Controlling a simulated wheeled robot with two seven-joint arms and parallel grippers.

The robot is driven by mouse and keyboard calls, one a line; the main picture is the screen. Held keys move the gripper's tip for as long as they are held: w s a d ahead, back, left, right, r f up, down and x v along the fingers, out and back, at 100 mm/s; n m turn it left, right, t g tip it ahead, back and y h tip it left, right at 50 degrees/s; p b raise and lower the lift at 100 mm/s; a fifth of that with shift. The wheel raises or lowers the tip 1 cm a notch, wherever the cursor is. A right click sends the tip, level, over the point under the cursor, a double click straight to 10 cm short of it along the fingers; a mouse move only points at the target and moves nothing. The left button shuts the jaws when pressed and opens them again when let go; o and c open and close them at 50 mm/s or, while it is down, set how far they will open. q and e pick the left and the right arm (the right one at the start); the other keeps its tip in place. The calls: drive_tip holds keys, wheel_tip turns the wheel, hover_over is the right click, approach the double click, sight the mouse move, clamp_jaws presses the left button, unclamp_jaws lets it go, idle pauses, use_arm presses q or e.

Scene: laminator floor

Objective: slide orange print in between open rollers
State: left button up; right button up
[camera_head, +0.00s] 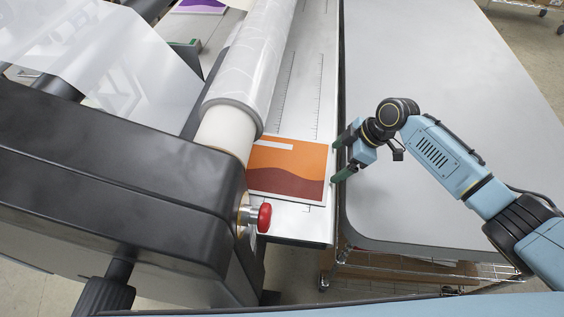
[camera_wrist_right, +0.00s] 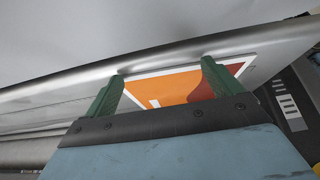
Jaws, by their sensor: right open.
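The orange print (camera_head: 288,168), orange above and dark red below with a white border, lies flat on the laminator's feed table at its near end. Its left edge lies against or under the roller (camera_head: 225,127); I cannot tell which. My right gripper (camera_head: 337,160) is open just right of the print's right edge, with green fingers apart. In the right wrist view, the print (camera_wrist_right: 175,90) shows between and beyond the open fingers (camera_wrist_right: 160,80); nothing is visibly held. My left gripper is not in view.
The feed table (camera_head: 308,95) has ruler markings and is bare beyond the print. A red knob (camera_head: 264,217) sticks out near the print's lower left. A large grey table (camera_head: 440,60) stands at right, mostly clear. A purple print (camera_head: 200,5) lies at the far side.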

drive_tip(key=shift+a, duration=0.25)
drive_tip(key=shift+w+a, duration=0.1)
drive_tip(key=shift+a, duration=1.05)
drive_tip(key=shift+d, duration=0.25)
idle(0.5)
drive_tip(key=shift+p, duration=0.3)
drive_tip(key=shift+s+a+p, duration=0.1)
drive_tip(key=shift+s+p, duration=0.25)
